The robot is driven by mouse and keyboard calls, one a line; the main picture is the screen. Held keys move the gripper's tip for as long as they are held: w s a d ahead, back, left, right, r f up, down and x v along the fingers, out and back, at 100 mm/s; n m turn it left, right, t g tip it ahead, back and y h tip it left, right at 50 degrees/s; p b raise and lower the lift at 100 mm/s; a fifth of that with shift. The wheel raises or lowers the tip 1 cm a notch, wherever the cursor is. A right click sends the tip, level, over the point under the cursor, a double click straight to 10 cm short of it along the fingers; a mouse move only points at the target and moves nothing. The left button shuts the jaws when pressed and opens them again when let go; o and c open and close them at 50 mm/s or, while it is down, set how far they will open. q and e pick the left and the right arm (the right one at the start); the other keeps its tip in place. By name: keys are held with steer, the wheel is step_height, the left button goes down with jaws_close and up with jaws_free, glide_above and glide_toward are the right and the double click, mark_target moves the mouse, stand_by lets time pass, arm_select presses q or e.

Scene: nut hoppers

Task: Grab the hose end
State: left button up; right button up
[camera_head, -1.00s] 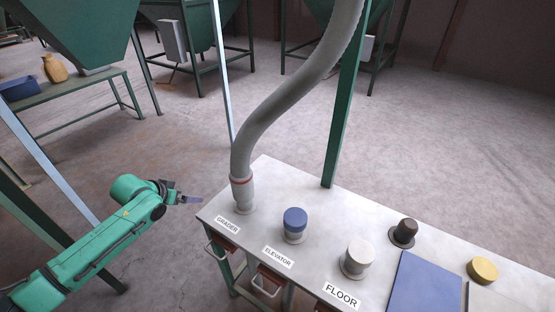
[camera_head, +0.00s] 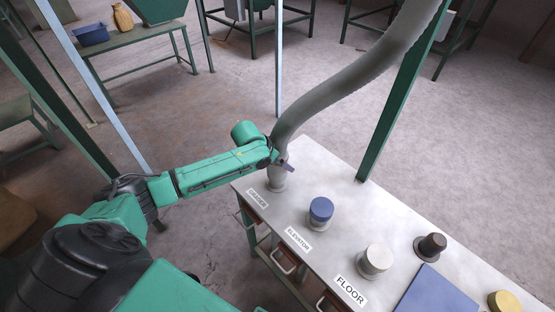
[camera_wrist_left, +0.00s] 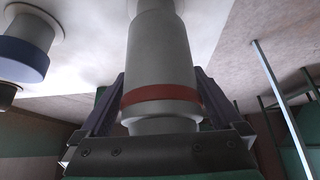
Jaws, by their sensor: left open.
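The grey hose (camera_head: 350,75) comes down from the upper right to its end on the port at the GRADER label (camera_head: 258,198). In the left wrist view the hose end (camera_wrist_left: 160,60) is a pale cuff with a red band (camera_wrist_left: 160,97), sitting on the port. My left gripper (camera_head: 285,163) is at the hose end in the head view. In the left wrist view its open fingers stand on either side of the cuff, around the red band. I cannot tell whether either finger touches it. My right gripper is not in view.
On the white bench (camera_head: 335,185) stand a blue-capped port (camera_head: 321,210) at ELEVATOR, a white-capped port (camera_head: 376,260) at FLOOR, a dark-capped port (camera_head: 431,246) and a yellow cap (camera_head: 504,302). A blue panel (camera_head: 440,292) lies there. A green post (camera_head: 405,100) rises behind the bench.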

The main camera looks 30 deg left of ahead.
arm_select(q)
steer(key=shift+w+f, duration=0.3)
steer(key=shift+f, duration=0.15)
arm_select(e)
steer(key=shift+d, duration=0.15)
arm_select(q)
steer(key=shift+d, duration=0.1)
steer(key=c, duration=1.4)
steer(key=shift+o, duration=0.2)
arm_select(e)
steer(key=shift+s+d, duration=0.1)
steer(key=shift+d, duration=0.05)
arm_select(q)
steer(key=shift+r, duration=0.1)
